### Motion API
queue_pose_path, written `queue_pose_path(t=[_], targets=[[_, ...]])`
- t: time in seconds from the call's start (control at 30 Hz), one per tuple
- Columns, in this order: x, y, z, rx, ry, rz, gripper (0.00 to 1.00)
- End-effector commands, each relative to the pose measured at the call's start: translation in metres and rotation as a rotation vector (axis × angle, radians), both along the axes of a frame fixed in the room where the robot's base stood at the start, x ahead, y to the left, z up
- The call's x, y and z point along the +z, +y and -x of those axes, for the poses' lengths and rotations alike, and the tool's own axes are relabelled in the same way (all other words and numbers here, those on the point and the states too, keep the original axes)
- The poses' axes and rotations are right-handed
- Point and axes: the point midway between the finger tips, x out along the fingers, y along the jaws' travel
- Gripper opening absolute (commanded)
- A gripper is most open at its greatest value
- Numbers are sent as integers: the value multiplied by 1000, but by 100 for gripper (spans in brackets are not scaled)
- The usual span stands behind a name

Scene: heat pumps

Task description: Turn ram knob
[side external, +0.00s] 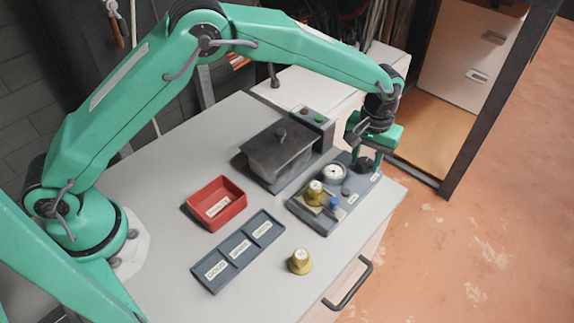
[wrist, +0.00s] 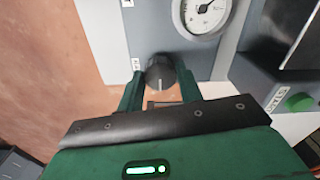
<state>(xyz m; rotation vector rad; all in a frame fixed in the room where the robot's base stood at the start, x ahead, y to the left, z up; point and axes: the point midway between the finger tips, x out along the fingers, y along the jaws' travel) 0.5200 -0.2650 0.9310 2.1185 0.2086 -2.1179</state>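The black ram knob (wrist: 160,72) stands on the grey panel in the wrist view, with a white line on it. It shows as a dark round shape on the far right end of the grey panel (side external: 314,222) in the side view (side external: 366,163). My gripper (wrist: 159,76) points down at the panel, with one green finger on each side of the knob. Gaps show between the knob and both fingers, so it is open. In the side view my gripper (side external: 366,158) is low over the knob. Whether the fingers touch the panel I cannot tell.
A round gauge (side external: 333,173), a brass part (side external: 314,192) and a blue part (side external: 335,203) sit on the same panel. A lidded grey box (side external: 278,152) and a button box (side external: 318,122) stand behind. A red bin (side external: 215,203), labelled tray (side external: 238,252) and loose brass part (side external: 300,261) are nearer.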

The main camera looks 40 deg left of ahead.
Motion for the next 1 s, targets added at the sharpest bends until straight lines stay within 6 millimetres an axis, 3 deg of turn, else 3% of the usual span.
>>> queue_pose_path(t=[0.23, 0.63, 1.0], targets=[[0, 0, 0, -38, 0, 0, 13], [1, 0, 0, -268, 0, 0, 13], [1, 0, 0, -292, 0, 0, 13]])
